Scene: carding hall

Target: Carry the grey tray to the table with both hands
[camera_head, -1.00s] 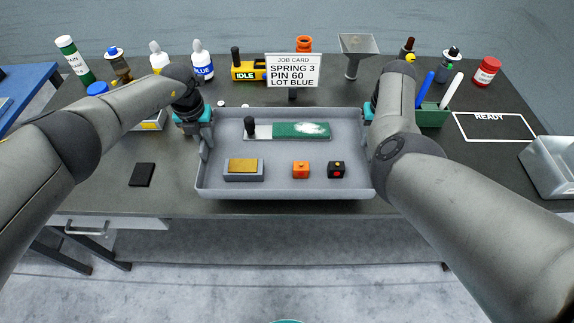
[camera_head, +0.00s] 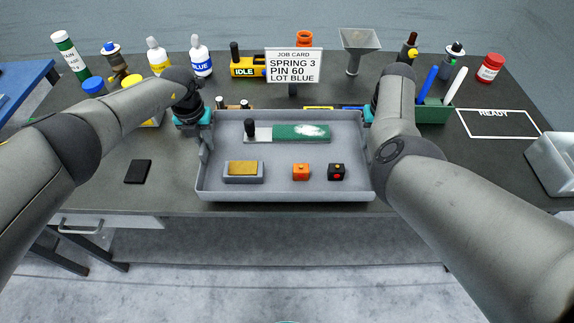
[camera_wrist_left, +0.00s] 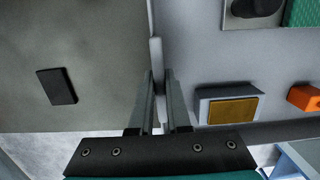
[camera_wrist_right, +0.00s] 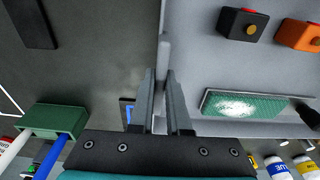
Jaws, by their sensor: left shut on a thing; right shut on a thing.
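The grey tray (camera_head: 285,194) is level over the front middle of the dark table (camera_head: 180,195). I cannot tell whether its underside touches the tabletop. My left gripper (camera_wrist_left: 158,90) is shut on the tray's left wall, and my right gripper (camera_wrist_right: 162,88) is shut on its right wall. Inside the tray lie a green brush (camera_head: 300,132) with a black knob and a white patch, a grey block with a brass top (camera_head: 243,170), an orange cube (camera_head: 301,172) and a black cube with a red dot (camera_head: 336,172).
A job card (camera_head: 293,66) stands behind the tray. Bottles, a yellow IDLE block (camera_head: 247,68) and a funnel (camera_head: 358,50) line the back. A black flat piece (camera_head: 138,172) lies left. A green pen holder (camera_head: 434,112) and a READY outline (camera_head: 495,122) are right.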

